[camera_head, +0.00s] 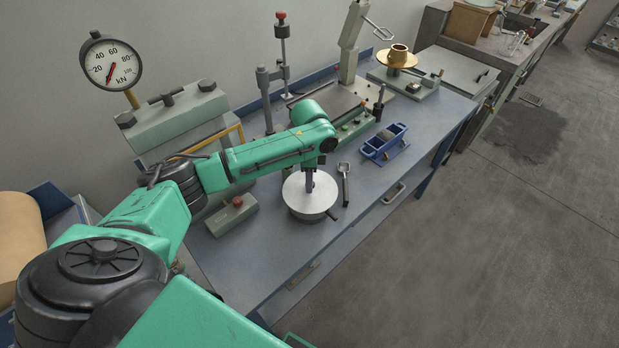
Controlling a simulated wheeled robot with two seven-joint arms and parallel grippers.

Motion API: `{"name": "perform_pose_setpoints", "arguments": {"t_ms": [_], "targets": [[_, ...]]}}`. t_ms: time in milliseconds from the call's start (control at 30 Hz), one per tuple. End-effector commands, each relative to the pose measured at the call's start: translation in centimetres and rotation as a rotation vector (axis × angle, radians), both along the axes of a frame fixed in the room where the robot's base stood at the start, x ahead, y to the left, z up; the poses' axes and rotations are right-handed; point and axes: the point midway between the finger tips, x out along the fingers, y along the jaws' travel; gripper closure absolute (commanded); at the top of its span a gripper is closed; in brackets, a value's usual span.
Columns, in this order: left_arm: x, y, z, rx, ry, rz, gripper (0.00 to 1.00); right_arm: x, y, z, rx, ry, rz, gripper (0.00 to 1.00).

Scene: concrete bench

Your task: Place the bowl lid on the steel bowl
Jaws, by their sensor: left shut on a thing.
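My left gripper (309,182) points straight down at the middle of the pale round bowl lid (297,201). It is shut on the lid, at its centre; the grip itself is small and mostly hidden. The lid looks level. The steel bowl (314,217) shows only as a thin rim and side beneath the lid on the blue-grey bench, with a short dark handle at its right. I cannot tell whether the lid touches the bowl's rim all round. My right gripper is not in view.
A scoop (345,178) lies close right of the bowl, with a blue mould (384,145) beyond. A grey box with a red button (233,213) stands at left. A press with a dial gauge (111,66) stands behind my arm. The bench front is clear.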

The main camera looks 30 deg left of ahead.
Motion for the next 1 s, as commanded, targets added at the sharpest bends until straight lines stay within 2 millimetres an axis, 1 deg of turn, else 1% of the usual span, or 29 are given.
{"name": "perform_pose_setpoints", "arguments": {"t_ms": [133, 400, 433, 467, 500, 833, 933, 1000], "targets": [[0.0, 0.0, 0.0, 0.0, 0.0, 0.0, 1.0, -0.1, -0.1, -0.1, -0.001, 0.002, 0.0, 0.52], [0.0, 0.0, -0.7, 0.0, 0.0, 0.002, 1.0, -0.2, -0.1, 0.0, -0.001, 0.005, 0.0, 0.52], [0.0, 0.0, -0.8, 0.0, 0.0, 0.001, 0.63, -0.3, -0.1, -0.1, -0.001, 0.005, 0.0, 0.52], [0.0, 0.0, -0.8, 0.0, -0.001, 0.001, 0.51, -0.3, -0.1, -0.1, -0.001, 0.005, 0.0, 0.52], [0.0, 0.0, -0.8, 0.0, -0.001, 0.001, 0.37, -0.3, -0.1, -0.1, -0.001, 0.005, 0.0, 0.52], [0.1, 0.0, -0.6, 0.0, -0.001, 0.001, 0.37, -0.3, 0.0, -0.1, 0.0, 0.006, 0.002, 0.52], [0.1, 0.0, 0.5, 0.0, -0.003, 0.0, 0.37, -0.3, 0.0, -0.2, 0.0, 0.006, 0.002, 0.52], [0.2, 0.0, 1.9, -0.001, -0.005, 0.001, 0.37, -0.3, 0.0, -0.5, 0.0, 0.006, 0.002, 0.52]]}}
